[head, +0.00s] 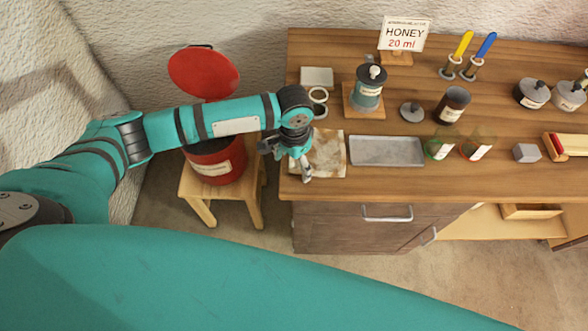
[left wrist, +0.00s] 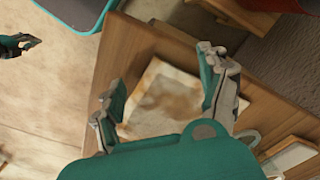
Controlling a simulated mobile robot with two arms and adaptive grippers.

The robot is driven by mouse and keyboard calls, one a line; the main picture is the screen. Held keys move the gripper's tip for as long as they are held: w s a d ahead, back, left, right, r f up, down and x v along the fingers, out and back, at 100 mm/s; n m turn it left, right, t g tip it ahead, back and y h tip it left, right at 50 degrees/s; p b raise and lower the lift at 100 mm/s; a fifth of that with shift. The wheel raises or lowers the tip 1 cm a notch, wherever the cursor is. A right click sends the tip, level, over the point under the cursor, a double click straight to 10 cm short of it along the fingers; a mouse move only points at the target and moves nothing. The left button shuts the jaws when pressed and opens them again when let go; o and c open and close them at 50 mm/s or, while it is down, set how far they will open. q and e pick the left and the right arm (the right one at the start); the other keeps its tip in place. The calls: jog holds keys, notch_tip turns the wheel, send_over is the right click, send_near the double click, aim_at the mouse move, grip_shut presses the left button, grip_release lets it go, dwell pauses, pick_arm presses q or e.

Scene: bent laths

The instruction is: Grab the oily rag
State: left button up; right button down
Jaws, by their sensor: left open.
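The oily rag (head: 332,158) is a cream square cloth with brown stains. It lies flat at the left front of the wooden worktop. My left gripper (head: 287,163) is open and empty, above the rag's left edge. In the left wrist view the rag (left wrist: 160,100) shows between the spread fingers of my left gripper (left wrist: 163,85), and the gripper body hides its near part. In the left wrist view my right gripper (left wrist: 20,44) shows small at the far left edge, apart from the rag; its jaw state is unclear.
A grey metal tray (head: 387,151) lies just right of the rag. A grinder-like pot (head: 368,90) stands behind on a wooden block. A red bin (head: 217,165) with its lid raised stands on a stool left of the worktop. Green and orange glasses stand right of the tray.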

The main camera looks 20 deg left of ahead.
pick_arm(q)
jog(key=shift+f, duration=0.25)
jog(key=shift+c, duration=0.4)
jog(key=shift+c, duration=0.5)
jog(key=shift+s+f, duration=0.1)
jog(key=shift+s, duration=0.05)
grip_shut()
